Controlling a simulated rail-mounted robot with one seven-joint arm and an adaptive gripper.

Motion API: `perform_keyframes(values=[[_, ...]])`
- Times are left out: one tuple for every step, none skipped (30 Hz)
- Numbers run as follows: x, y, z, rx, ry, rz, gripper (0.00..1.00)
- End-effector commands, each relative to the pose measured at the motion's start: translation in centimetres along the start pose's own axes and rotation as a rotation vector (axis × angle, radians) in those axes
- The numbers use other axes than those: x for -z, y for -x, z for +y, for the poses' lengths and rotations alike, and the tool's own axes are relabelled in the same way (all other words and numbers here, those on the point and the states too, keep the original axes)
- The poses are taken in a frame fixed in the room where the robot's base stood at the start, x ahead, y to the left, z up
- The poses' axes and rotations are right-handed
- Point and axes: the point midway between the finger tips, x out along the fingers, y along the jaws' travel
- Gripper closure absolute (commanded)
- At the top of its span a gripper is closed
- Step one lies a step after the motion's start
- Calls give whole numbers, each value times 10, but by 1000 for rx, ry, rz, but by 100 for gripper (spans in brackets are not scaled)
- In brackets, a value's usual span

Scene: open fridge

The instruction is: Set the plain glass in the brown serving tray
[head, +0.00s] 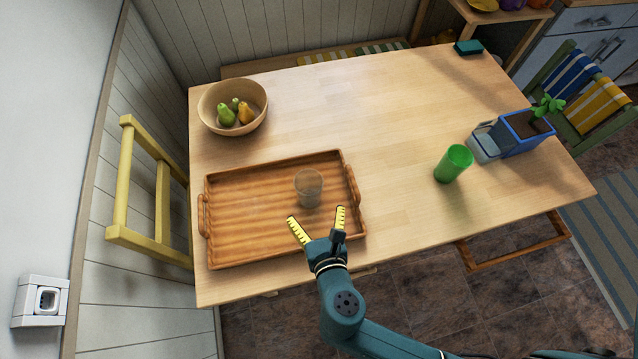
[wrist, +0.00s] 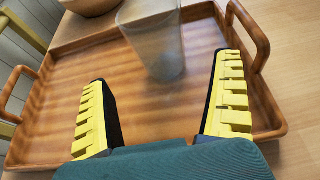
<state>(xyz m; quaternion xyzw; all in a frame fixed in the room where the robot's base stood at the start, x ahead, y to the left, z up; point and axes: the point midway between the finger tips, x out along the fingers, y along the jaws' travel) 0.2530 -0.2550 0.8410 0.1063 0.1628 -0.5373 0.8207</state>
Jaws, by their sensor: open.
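The plain glass (head: 308,188) is clear and stands upright inside the brown serving tray (head: 240,255), towards the tray's right side. The tray lies on the wooden table and has a handle at each end. My gripper (head: 319,222) is open and empty, at the front right part of the tray, with its yellow-padded fingers apart. In the wrist view the glass (wrist: 155,42) stands just beyond my open fingers (wrist: 160,105), and neither finger touches it. The tray floor (wrist: 150,110) shows between the fingers.
A green cup (head: 453,164) stands on the table to the right. Near it are a blue planter (head: 524,134) with a plant and a grey-blue container (head: 484,145). A bowl of pears (head: 215,118) is at the back left. The table's middle is clear.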

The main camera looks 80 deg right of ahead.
Motion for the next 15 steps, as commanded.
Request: perform_keyframes(values=[[-4, 14, 1, -7, 5, -1, 4], [-3, 19, 2, -6, 4, 0, 4], [-2, 24, 1, -5, 3, 1, 4], [-2, 28, 1, -5, 2, 1, 4], [-2, 31, 1, -4, 1, 0, 4], [-2, 34, 1, -3, 0, 0, 4], [-1, 36, 0, -2, 0, -1, 4], [-1, 37, 0, -1, 0, -1, 4], [-1, 38, 0, 0, -1, -2, 4], [-1, 38, 0, 1, -1, -2, 4], [-1, 38, 0, 1, -2, -2, 4], [0, 38, 0, 2, -2, -2, 4], [0, 38, -1, 2, -2, -2, 4], [0, 38, 0, 2, -2, -2, 4], [0, 38, 0, 1, -2, -2, 4]])
